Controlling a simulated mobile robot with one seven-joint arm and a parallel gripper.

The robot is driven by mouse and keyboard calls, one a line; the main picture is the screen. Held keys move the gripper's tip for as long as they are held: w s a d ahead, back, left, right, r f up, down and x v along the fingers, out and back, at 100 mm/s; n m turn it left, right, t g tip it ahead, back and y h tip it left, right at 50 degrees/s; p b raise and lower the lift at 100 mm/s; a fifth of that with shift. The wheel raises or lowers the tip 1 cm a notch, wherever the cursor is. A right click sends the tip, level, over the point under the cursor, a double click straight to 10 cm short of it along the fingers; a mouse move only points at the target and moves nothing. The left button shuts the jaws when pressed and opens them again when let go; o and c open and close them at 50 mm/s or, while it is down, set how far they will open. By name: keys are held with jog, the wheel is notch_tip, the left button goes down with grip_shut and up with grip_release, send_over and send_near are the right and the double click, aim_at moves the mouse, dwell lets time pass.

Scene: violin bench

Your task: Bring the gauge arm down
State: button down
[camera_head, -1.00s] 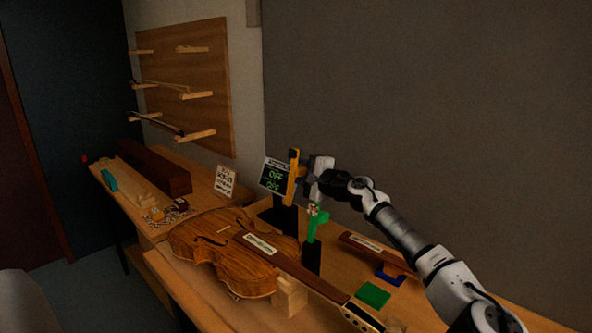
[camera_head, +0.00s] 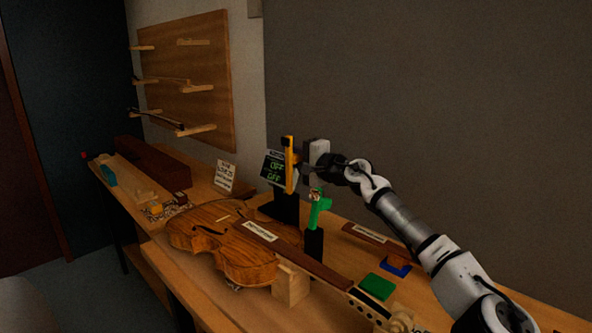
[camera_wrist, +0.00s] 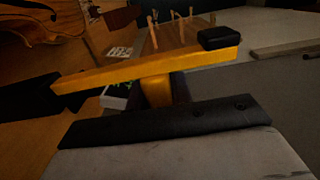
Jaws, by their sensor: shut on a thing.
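The gauge arm is a yellow bar (camera_head: 289,168) standing nearly upright beside the black gauge display (camera_head: 274,168), which shows green text reading OFF twice. My gripper (camera_head: 300,160) reaches in from the right and is shut on the yellow bar. In the wrist view the yellow bar (camera_wrist: 150,70) runs across the picture with a black block (camera_wrist: 218,38) at its right end. My gripper's dark finger pad (camera_wrist: 165,122) lies along it; the other finger is mostly hidden. The contact spot is partly hidden in both views.
A violin (camera_head: 225,240) lies on the bench in front of the gauge. A green clamp on a black post (camera_head: 314,240) stands just below my gripper. A green block (camera_head: 377,287) and a blue piece (camera_head: 397,268) lie at the right. A bow rack (camera_head: 185,80) hangs behind.

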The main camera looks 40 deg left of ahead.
jog(key=shift+s+a+r+n+b, duration=0.1)
jog(key=shift+s+n+b, duration=0.6)
jog(key=shift+n+b, duration=0.4)
jog(key=shift+s+r+n+b, duration=0.1)
jog(key=shift+s+n+b, duration=0.65)
jog(key=shift+b, duration=0.55)
jog(key=c, duration=1.2)
grip_release()
jog(key=shift+c, duration=0.2)
jog(key=s+d+b, duration=0.1)
jog(key=d+b, duration=0.2)
jog(key=d, duration=1)
jog(key=shift+d, duration=0.4)
jog(key=shift+r, duration=0.1)
